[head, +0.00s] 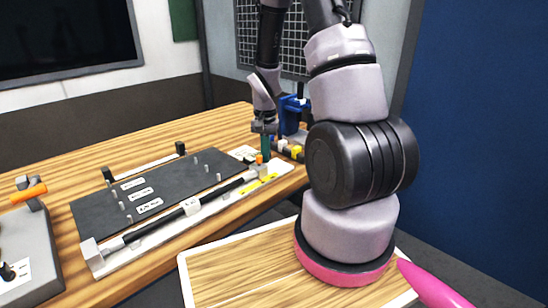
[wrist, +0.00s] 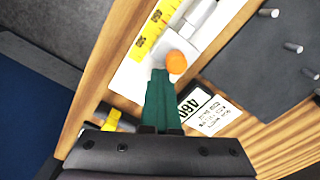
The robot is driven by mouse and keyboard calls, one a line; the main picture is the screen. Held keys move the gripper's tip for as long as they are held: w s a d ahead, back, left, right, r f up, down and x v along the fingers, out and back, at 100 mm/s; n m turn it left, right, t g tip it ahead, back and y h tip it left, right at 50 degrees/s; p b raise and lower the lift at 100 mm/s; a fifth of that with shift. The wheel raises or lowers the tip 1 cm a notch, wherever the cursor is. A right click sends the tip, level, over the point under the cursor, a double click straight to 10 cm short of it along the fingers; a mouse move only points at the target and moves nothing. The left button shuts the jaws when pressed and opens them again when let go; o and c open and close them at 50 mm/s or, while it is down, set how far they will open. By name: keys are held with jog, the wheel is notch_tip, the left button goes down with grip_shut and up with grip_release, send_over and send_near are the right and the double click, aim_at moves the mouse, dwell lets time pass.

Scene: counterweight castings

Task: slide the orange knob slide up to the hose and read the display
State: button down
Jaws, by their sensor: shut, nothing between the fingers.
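The orange knob (head: 259,159) sits on a pale slide block at the far right end of a white measuring fixture; it also shows in the wrist view (wrist: 176,62). A black hose (head: 160,223) with pale end fittings lies along the fixture. Its far fitting (wrist: 203,12) shows close to the slide block; I cannot tell whether they touch. My gripper (head: 265,157) is shut and empty, with its green fingers pointing down beside the knob. In the wrist view the fingertips (wrist: 160,73) are just beside the knob. A card (wrist: 205,108) reads "460"; I cannot tell whether it is the display.
A yellow scale strip (wrist: 155,30) runs along the fixture's edge. A dark plate with pegs (head: 150,185) lies behind the hose. A blue device (head: 291,115) stands past my gripper. A grey unit with an orange handle (head: 28,193) is at left.

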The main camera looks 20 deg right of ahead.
jog(key=shift+s+a, duration=0.1)
jog(key=shift+s, duration=0.05)
notch_tip(320, 180, up, 7)
dwell(0.8)
dwell(0.3)
jog(key=s+a+r+n+t, duration=0.1)
jog(key=s+r+t, duration=0.1)
jog(key=r, duration=0.6)
jog(key=s+a+r+t, duration=0.1)
jog(key=s+r, duration=0.1)
jog(key=r, duration=0.6)
jog(key=s+a+r+n+t+y, duration=0.2)
jog(key=s+a+r+t, duration=0.2)
jog(key=s+r, duration=0.8)
jog(key=shift+s+n, duration=0.4)
jog(key=shift+s, duration=0.05)
